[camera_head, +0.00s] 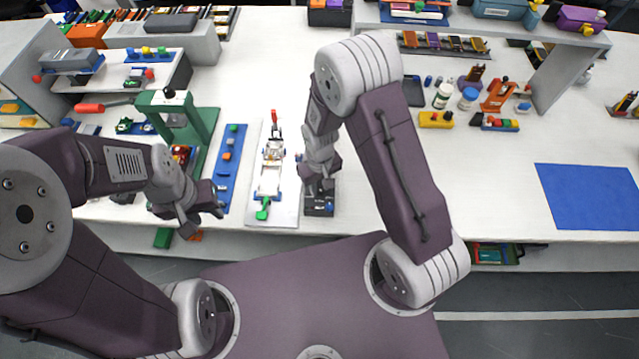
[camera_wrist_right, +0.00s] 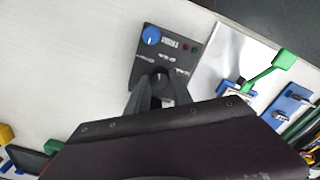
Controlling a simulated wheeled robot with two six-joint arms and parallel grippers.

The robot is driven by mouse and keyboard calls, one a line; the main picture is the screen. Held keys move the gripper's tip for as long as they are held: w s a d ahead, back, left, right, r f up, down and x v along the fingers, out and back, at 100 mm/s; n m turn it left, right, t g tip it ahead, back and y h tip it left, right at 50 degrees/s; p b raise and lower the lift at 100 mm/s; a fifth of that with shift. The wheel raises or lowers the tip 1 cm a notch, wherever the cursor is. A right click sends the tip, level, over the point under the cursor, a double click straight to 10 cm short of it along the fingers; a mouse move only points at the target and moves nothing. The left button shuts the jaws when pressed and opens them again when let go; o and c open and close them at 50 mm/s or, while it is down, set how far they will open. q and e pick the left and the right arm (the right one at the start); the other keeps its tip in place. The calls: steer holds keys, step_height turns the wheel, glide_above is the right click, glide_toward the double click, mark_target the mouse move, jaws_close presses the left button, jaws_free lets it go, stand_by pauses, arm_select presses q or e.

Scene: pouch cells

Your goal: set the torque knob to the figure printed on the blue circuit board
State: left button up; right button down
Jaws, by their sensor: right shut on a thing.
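A dark control box (camera_head: 321,206) stands at the table's front edge. In the right wrist view the box (camera_wrist_right: 143,68) carries a blue knob (camera_wrist_right: 151,35) with a white mark, small red and green lights, and a dark grey knob (camera_wrist_right: 161,79). The printed labels are too small to read, so I cannot tell which is the torque knob. My right gripper (camera_wrist_right: 158,97) is shut on the dark grey knob, hiding part of it. My left gripper (camera_head: 203,221) hangs empty at the front edge, its fingers apart. I cannot make out a blue circuit board with a printed figure.
Left of the box lie a white plate (camera_head: 284,214) with a green-handled clamp and a long blue strip (camera_head: 226,190). A green press (camera_head: 205,135) stands behind my left gripper. A blue mat (camera_head: 590,200) lies right. The table between box and mat is mostly clear.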

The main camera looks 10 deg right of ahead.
mark_target(320, 188)
steer(key=n, duration=0.4)
steer(key=shift+w+r+n+p, duration=0.1)
steer(key=shift+n+p, duration=0.2)
steer(key=shift+n, duration=0.1)
stand_by(0.5)
steer(key=c, duration=1.4)
jaws_free()
steer(key=shift+o, duration=1.4)
step_height(320, 188, up, 9)
